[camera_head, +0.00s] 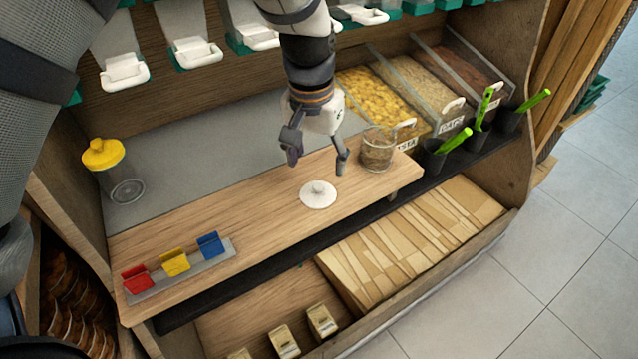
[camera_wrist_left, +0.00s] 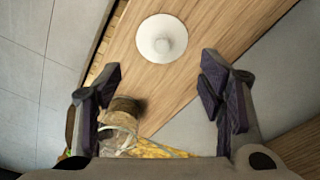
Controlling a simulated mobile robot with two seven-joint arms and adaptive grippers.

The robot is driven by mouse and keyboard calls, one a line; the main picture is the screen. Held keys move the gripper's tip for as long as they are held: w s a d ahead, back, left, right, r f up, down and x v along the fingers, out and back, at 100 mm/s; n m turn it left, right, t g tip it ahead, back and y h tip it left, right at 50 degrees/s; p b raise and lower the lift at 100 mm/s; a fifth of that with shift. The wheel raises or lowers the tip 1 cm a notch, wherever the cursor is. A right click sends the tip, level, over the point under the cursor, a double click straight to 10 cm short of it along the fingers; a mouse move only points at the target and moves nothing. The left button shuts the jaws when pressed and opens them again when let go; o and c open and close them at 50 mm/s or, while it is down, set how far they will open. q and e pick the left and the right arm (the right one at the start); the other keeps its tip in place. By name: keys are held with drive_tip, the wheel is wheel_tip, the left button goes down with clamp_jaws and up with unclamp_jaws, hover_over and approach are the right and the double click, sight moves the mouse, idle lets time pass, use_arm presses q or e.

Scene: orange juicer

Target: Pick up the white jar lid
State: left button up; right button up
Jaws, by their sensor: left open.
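The white jar lid (camera_head: 318,195) lies flat on the wooden board, with its small knob facing up. It also shows in the left wrist view (camera_wrist_left: 162,38), beyond the fingertips and between their lines. My left gripper (camera_head: 317,165) is open and empty, above and a little behind the lid, fingers pointing down. In the left wrist view its two fingers (camera_wrist_left: 158,82) are spread wide. A glass jar (camera_head: 377,150) with brown contents stands just right of the gripper; it also shows near the left finger in the wrist view (camera_wrist_left: 118,125). My right gripper is not seen.
A jar with a yellow lid (camera_head: 103,155) stands at the back left. Red, yellow and blue clips (camera_head: 174,262) sit on a grey strip at the board's left end. Bins of dry food (camera_head: 385,95) and green-handled scoops (camera_head: 455,140) are at the right. The wooden board (camera_head: 255,215) is clear left of the lid.

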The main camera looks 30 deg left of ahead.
sight(317, 187)
use_arm(q)
drive_tip(key=f, duration=0.8)
drive_tip(key=shift+w+a+b, duration=0.15)
drive_tip(key=shift+w+b, duration=0.15)
drive_tip(key=shift+b, duration=0.05)
drive_tip(key=c, duration=1.2)
drive_tip(key=shift+s, duration=0.1)
clamp_jaws()
drive_tip(key=shift+f, duration=0.1)
